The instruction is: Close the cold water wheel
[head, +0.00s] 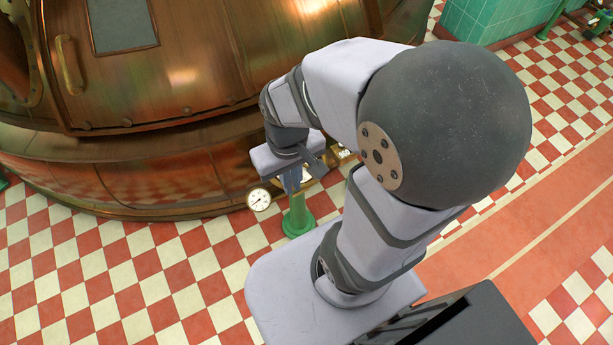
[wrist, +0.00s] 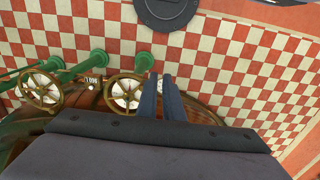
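Two brass spoked wheels show in the wrist view: one at the left (wrist: 40,90), and one nearer the middle (wrist: 122,92). I cannot read which is the cold water wheel. My gripper (wrist: 160,75) has its two dark fingers close together, just right of the middle wheel. The left finger overlaps that wheel's right side in the picture; I cannot tell whether it touches. A narrow gap shows between the fingers, but I cannot tell how far they are apart. In the head view my gripper (head: 303,178) is over the valve stand, and the wheels are mostly hidden behind it.
A white dial gauge (head: 258,199) sits left of the green post (head: 298,217). A large copper kettle (head: 180,90) stands behind. Green pipes (wrist: 88,66) run near the wheels in the wrist view. The red and white checked floor (head: 120,270) is open at left.

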